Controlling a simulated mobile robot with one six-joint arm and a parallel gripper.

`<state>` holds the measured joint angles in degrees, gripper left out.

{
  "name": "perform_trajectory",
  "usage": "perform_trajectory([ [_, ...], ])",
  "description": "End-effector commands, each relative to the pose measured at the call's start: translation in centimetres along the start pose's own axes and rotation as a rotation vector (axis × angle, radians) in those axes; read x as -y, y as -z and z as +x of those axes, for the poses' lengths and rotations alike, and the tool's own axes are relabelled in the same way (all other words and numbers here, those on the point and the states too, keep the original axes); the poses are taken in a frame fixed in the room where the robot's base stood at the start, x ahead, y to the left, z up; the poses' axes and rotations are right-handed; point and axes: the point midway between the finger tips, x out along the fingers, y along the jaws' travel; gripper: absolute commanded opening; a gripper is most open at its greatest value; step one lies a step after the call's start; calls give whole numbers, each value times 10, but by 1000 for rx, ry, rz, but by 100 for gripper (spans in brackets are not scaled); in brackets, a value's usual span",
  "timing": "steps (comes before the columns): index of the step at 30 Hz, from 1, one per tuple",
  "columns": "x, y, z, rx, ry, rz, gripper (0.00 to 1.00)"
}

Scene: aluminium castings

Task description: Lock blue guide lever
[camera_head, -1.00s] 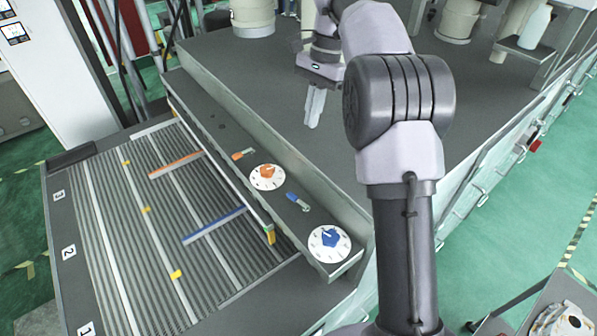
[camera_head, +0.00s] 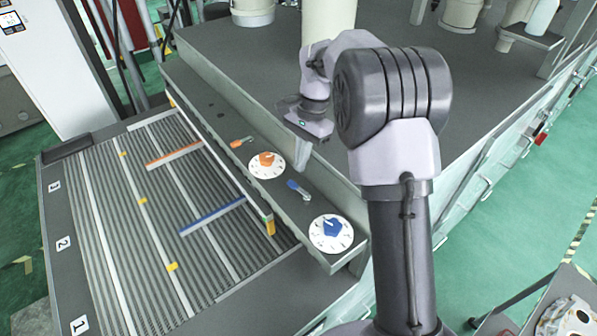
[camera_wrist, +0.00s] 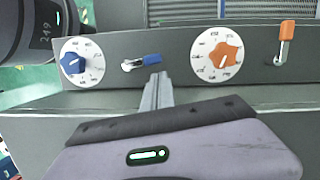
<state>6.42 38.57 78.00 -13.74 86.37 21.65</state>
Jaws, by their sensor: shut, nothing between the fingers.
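The blue guide lever (camera_head: 298,189) sits on the grey ledge between the orange dial and the blue dial. In the wrist view the blue lever (camera_wrist: 141,62) lies nearly level in the picture, its blue handle to the right. My gripper (camera_wrist: 157,78) is shut and empty, its fingertips just below the lever's handle in that picture; I cannot tell whether they touch. In the head view my gripper (camera_head: 299,158) is over the ledge's edge, behind the lever, its fingertips partly hard to make out. The blue dial (camera_head: 331,233) and blue guide bar (camera_head: 213,215) are in plain view.
The orange lever (camera_head: 241,142) and orange dial (camera_head: 266,165) are farther along the ledge. A ribbed conveyor (camera_head: 120,230) with an orange bar (camera_head: 173,155) lies left of the ledge. A raised grey platform (camera_head: 240,75) bounds the ledge on the right.

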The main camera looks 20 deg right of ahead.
Motion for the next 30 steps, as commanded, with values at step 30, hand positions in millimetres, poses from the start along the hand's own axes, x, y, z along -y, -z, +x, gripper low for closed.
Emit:
perform_trajectory([
  [30,2,-4,32,0,-16,-64,0],
])
